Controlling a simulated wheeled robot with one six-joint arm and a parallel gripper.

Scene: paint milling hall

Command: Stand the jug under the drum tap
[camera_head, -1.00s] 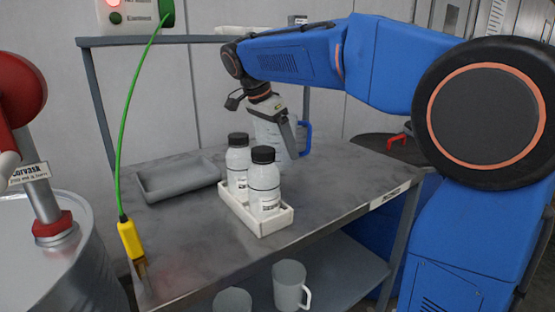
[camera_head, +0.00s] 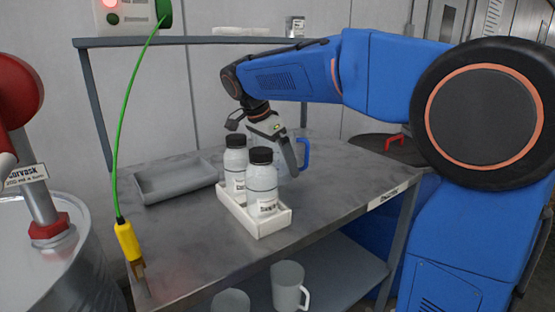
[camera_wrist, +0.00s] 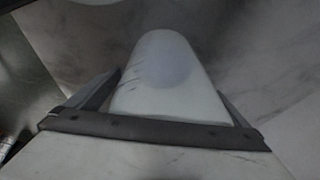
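The jug, pale and translucent with a blue handle (camera_head: 305,154), is at the bench's far side, partly hidden behind two bottles. My gripper (camera_head: 284,158) is around its body, one dark finger across its front, and shut on it. In the wrist view a whitish rounded form (camera_wrist: 165,85), apparently the jug, fills the space between the fingers. The bottles hide its base, so I cannot tell whether it touches the bench. A silver drum (camera_head: 65,265) stands at the left edge with a red-collared pipe and label. No tap outlet is clearly visible.
Two black-capped bottles (camera_head: 262,186) stand in a white tray (camera_head: 270,226) in front of the jug. A shallow grey tray (camera_head: 176,182) lies left on the bench (camera_head: 345,185). A green cable with a yellow connector (camera_head: 127,240) hangs at the left. Bench right of the jug is clear.

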